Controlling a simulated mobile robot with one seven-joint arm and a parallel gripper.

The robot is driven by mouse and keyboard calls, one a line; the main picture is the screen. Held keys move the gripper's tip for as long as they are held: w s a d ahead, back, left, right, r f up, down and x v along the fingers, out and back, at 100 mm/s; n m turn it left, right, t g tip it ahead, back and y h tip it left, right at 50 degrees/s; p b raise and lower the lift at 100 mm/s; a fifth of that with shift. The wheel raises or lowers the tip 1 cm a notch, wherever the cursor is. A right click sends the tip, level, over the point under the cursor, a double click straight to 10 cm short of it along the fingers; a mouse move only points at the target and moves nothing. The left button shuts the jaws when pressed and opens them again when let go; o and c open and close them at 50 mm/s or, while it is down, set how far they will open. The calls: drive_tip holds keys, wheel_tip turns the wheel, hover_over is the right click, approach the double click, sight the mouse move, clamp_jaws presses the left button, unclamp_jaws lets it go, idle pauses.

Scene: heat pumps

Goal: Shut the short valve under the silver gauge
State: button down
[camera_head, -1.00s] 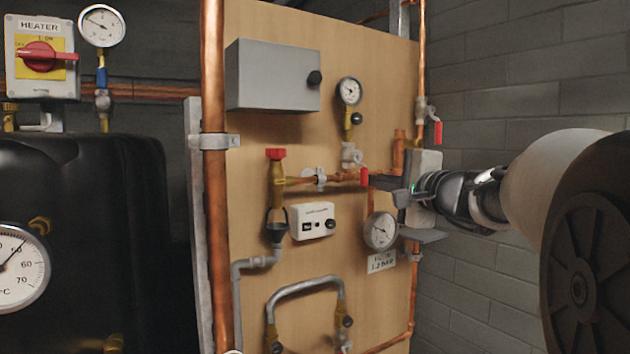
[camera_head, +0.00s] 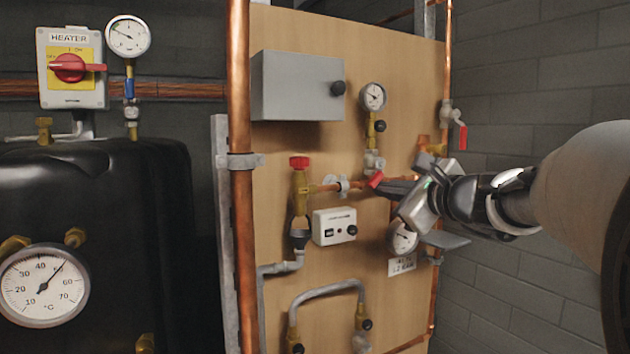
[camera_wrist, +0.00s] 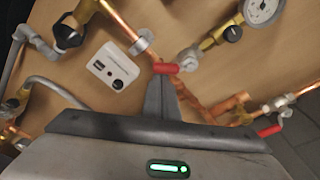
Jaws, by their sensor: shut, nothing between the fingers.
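The silver gauge (camera_head: 373,96) is mounted on the wooden board, with a brass stem and a grey valve body below it. The gauge also shows at the top right of the wrist view (camera_wrist: 262,10). The short valve's red handle (camera_head: 376,180) sits on the copper pipe under the gauge and looks tilted. In the wrist view, the red handle (camera_wrist: 165,68) lies right at my fingertips. My gripper (camera_head: 386,185) is shut and empty, with its tips against or very near the handle; I cannot tell whether they touch.
A second gauge (camera_head: 403,237) sits below my gripper. A white control box (camera_head: 335,226) and a red-topped valve (camera_head: 299,163) are to the left. A grey box (camera_head: 298,86) is above. A red lever (camera_head: 461,136) hangs on the right pipe.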

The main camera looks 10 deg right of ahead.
sight(377, 175)
drive_tip(key=m+p, duration=0.1)
drive_tip(key=a+r+m+p, duration=0.1)
drive_tip(key=r+m+p, duration=0.1)
drive_tip(key=m+p, duration=0.1)
drive_tip(key=shift+s+a+g+y, duration=0.3)
drive_tip(key=shift+a, duration=0.05)
drive_tip(key=shift+s+a+r+m+y+p, duration=0.1)
drive_tip(key=shift+a+r+m+y+p, duration=0.1)
drive_tip(key=shift+m+p, duration=0.3)
drive_tip(key=shift+s+a+r+m+y+p, duration=0.15)
drive_tip(key=shift+m+p, duration=0.15)
drive_tip(key=shift+m, duration=0.4)
drive_tip(key=shift+w+r, duration=0.1)
drive_tip(key=shift+r, duration=0.1)
